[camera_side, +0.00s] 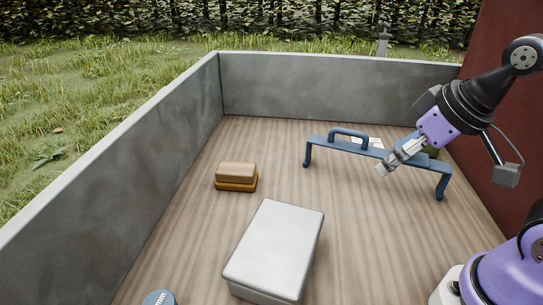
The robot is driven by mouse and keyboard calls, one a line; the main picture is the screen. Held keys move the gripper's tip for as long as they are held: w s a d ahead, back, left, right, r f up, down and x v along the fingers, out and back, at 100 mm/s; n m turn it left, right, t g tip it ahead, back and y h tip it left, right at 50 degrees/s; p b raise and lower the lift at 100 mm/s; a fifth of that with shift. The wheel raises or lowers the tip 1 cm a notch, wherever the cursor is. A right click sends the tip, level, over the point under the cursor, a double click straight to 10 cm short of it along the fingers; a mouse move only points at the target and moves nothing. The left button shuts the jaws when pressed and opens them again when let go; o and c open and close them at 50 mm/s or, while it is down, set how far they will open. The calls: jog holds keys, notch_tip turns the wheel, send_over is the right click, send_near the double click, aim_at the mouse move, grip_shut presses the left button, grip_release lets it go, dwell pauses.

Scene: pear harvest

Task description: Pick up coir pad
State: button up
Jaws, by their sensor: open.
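A small brown block with a lighter top layer and an orange-brown lower layer (236,176) lies on the wooden floor left of centre. It is the thing that looks most like the coir pad, but I cannot be sure. My gripper (383,168) is on the right, in front of the blue bench-like frame, pointing down and to the left. It is open, with nothing visible between its fingers. It is well apart from the brown block, to its right.
A grey box with a pale lid (275,245) stands front centre. A blue frame with a handle (340,147) stands behind my gripper, with a white paper (368,142) behind it. A blue round lid (160,299) is at the bottom edge. Grey walls (330,85) enclose the floor.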

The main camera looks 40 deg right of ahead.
jog(key=n+g+y, duration=0.1)
jog(key=n+y, duration=0.3)
jog(key=n, duration=0.5)
send_over(238, 168)
jog(key=s+d, duration=0.2)
notch_tip(238, 168, down, 9)
jog(key=shift+s+d+f, duration=0.1)
jog(key=shift+d+f, duration=0.05)
jog(key=shift+f, duration=0.05)
jog(key=x, duration=0.6)
jog(key=shift+s, duration=0.1)
jog(key=c, duration=1.3)
